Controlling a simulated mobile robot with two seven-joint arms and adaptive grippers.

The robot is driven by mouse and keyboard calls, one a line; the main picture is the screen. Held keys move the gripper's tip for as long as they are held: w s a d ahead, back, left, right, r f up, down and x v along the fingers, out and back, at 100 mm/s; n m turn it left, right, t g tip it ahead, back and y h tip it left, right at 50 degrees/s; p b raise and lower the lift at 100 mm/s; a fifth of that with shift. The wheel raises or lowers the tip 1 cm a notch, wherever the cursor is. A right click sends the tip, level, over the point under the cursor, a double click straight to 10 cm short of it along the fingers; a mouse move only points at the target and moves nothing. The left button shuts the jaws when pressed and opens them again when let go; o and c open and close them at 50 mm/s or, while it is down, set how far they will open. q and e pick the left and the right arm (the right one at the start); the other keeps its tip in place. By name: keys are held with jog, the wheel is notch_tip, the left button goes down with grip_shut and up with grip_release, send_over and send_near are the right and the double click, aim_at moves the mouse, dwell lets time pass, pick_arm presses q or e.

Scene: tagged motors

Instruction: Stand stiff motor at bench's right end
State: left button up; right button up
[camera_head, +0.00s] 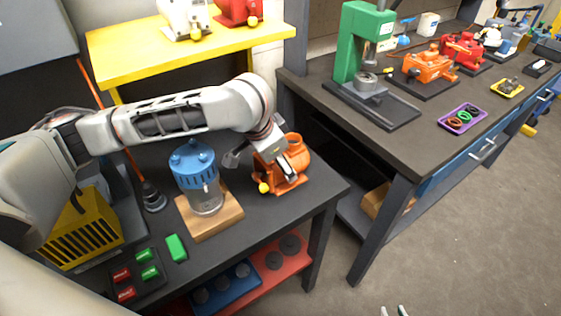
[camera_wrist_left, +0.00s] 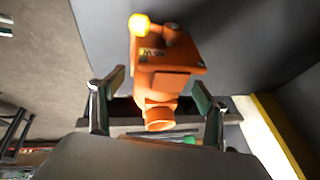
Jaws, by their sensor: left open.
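An orange motor (camera_head: 291,172) with a yellow knob stands near the right end of the near dark bench (camera_head: 325,185). Which motor is stiff I cannot tell.
A blue-topped clear vessel (camera_head: 200,178) stands on a wooden block beside the motor. Red and green tags (camera_head: 148,272) lie at front left. A yellow shelf (camera_head: 150,60) holds more motors. The right-hand bench carries a green press (camera_head: 352,45), an orange motor (camera_head: 428,66) and a red motor (camera_head: 463,48).

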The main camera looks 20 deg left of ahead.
pick_arm(q)
jog(key=p+v, duration=0.1)
jog(key=v, duration=0.6)
jog(key=shift+s+r, duration=0.15)
jog(key=shift+r, duration=0.15)
jog(key=shift+s+r+p, duration=0.2)
jog(key=shift+r+p, duration=0.1)
jog(key=shift+p, duration=0.05)
pick_arm(e)
jog(key=shift+s+d+r, duration=0.15)
jog(key=shift+d+r, duration=0.25)
jog(key=shift+r, duration=0.25)
jog(key=shift+a+r, duration=0.1)
jog(key=shift+r, duration=0.05)
pick_arm(q)
jog(key=shift+s, duration=0.1)
